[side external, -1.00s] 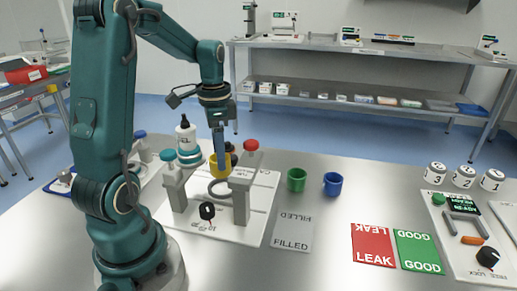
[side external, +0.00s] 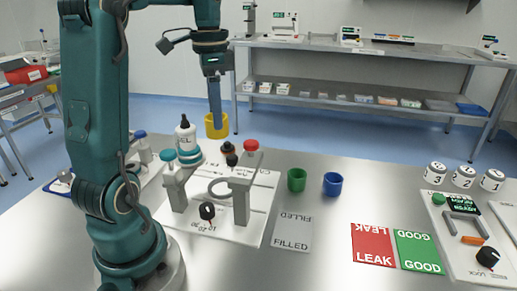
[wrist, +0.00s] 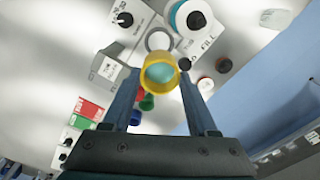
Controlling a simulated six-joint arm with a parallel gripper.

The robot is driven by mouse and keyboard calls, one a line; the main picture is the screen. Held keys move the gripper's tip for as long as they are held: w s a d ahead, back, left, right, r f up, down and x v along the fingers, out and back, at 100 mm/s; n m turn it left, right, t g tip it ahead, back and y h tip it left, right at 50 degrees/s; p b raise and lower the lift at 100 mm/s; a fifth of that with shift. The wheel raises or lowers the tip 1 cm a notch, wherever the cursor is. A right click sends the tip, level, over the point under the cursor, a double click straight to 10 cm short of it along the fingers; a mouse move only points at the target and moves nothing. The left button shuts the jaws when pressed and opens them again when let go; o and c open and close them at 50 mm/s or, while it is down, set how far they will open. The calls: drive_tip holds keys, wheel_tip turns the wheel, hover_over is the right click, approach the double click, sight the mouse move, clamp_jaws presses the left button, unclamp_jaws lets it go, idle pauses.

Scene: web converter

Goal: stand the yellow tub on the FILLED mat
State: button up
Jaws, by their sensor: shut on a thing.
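The yellow tub (side external: 216,126) is held upright in the air above the filling station. My gripper (side external: 215,104) is shut on it. In the wrist view the tub (wrist: 146,75) sits between the two fingertips of my gripper (wrist: 160,84), and pale teal shows inside its rim. The grey FILLED mat (side external: 292,232) lies flat on the table right of the station, with nothing on it. The tub is well above the mat, to its left and farther back.
The filling station (side external: 190,222) has two grey posts with teal and red knobs, and a white GEL bottle (side external: 186,138) stands behind it. Green (side external: 297,180) and blue (side external: 332,184) tubs stand behind the mat. Red LEAK (side external: 373,245) and green GOOD (side external: 419,251) mats lie to the right.

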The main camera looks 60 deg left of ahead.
wheel_tip(320, 180, up, 5)
drive_tip(key=w+d+m, duration=0.4)
drive_tip(key=d+m, duration=0.1)
drive_tip(key=d, duration=0.4)
drive_tip(key=w+d+m, duration=0.4)
drive_tip(key=d, duration=0.6)
drive_tip(key=f, duration=2.1)
drive_tip(key=shift+s+a+f, duration=0.1)
drive_tip(key=shift+s+a, duration=0.05)
drive_tip(key=shift+a, duration=0.1)
drive_tip(key=shift+f, duration=0.1)
drive_tip(key=o, duration=1.4)
